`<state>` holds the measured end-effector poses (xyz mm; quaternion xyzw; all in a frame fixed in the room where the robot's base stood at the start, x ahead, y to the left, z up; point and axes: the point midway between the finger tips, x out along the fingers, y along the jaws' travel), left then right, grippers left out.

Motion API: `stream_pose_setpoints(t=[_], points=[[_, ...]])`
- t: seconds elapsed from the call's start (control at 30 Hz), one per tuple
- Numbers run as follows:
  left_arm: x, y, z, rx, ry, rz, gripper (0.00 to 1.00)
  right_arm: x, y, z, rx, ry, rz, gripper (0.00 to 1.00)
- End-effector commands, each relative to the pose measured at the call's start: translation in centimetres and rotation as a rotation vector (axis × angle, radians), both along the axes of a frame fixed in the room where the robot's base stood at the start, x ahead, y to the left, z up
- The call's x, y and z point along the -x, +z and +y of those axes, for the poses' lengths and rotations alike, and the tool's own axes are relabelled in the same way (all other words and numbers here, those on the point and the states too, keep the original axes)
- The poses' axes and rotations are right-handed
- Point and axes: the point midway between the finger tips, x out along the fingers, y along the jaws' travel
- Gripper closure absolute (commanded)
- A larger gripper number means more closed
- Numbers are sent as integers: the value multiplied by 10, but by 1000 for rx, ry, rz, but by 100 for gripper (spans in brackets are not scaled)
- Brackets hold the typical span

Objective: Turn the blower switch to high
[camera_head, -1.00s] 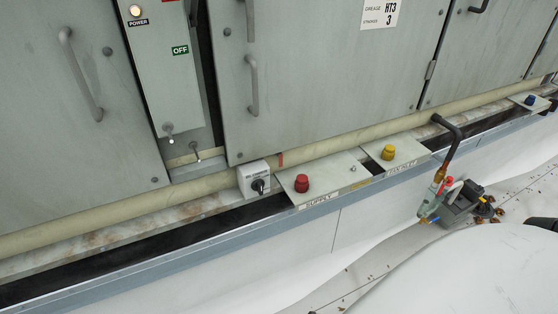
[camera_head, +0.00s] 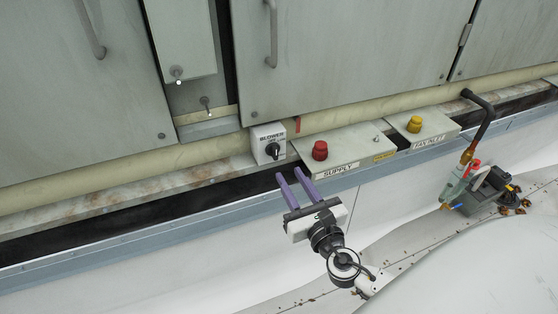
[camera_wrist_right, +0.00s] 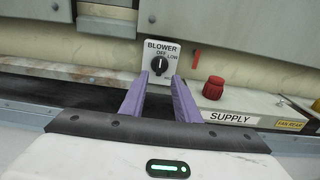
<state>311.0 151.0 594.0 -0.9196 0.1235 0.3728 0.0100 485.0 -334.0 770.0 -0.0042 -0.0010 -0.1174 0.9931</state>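The blower switch is a black rotary knob (camera_head: 273,150) on a small white box (camera_head: 262,135) labelled BLOWER, fixed on the ledge below the cabinet doors. In the right wrist view the knob (camera_wrist_right: 160,65) shows beneath the words OFF and LOW, its pale mark pointing about straight up, toward OFF. My right gripper (camera_head: 291,179) has two purple fingers, parted and empty, short of the box and apart from it. In the wrist view the knob appears between and beyond the fingertips (camera_wrist_right: 161,80). My left gripper is not in view.
Right of the box is a SUPPLY panel (camera_head: 345,158) with a red knob (camera_head: 320,150), then a panel with a yellow knob (camera_head: 414,124). A pipe (camera_head: 200,157) runs behind the box. A metal rail edge (camera_head: 150,233) lies in front. A bent black pipe (camera_head: 484,120) stands at right.

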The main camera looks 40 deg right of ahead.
Motion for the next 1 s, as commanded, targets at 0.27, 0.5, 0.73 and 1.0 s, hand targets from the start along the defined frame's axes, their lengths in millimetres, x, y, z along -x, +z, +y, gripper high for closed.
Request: stream_pose_setpoints(t=[0.27, 0.5, 0.73, 1.0], points=[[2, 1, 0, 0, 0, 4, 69, -52, 1, -12, -7, -2, -3, 71], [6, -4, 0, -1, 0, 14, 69, -79, 0, -18, -7, 0, 0, 71], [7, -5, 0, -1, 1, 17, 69, -84, -1, -20, -9, 0, 2, 71], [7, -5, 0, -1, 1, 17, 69, -83, 0, -20, -8, 0, 1, 95]])
